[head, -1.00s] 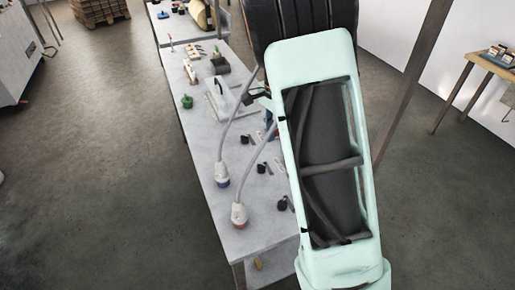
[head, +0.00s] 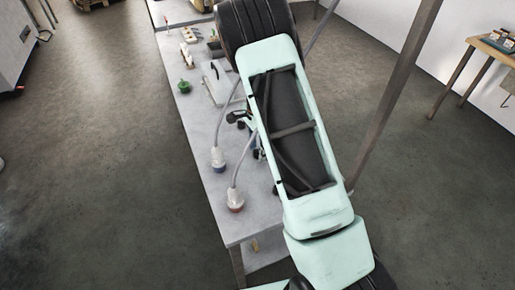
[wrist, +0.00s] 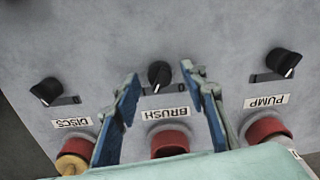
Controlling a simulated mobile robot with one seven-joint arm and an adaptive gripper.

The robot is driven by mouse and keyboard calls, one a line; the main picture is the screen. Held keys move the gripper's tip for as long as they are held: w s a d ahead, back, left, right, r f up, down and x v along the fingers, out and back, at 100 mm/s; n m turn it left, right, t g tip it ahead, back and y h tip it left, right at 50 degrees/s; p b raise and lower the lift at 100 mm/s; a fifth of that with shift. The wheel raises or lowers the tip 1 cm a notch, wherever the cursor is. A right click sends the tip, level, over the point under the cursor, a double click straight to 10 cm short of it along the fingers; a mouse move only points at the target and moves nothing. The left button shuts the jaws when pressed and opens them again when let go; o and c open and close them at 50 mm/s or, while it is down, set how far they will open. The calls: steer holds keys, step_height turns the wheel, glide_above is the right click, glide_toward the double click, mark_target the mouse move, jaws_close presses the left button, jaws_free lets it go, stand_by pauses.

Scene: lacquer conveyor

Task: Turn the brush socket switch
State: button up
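The brush socket switch (wrist: 159,75) is a black rotary knob in the middle of a grey panel, above the upside-down label BRUSH (wrist: 166,113) in the wrist view. My gripper (wrist: 160,78) is open, with one blue finger to each side of the knob. The knob shows between the fingertips, and I cannot tell whether they touch it. A red socket (wrist: 169,140) lies below the label, partly hidden by my gripper body. In the head view my arm hides the switch and the gripper's fingertips.
The DISCS knob (wrist: 46,91) is at left and the PUMP knob (wrist: 284,62) at right, each with its label. In the head view, two cabled plugs (head: 218,160) (head: 235,200) stand on the grey bench (head: 200,120). A green item (head: 185,87) sits farther back.

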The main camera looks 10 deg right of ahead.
steer(key=shift+f, duration=0.35)
jaws_close()
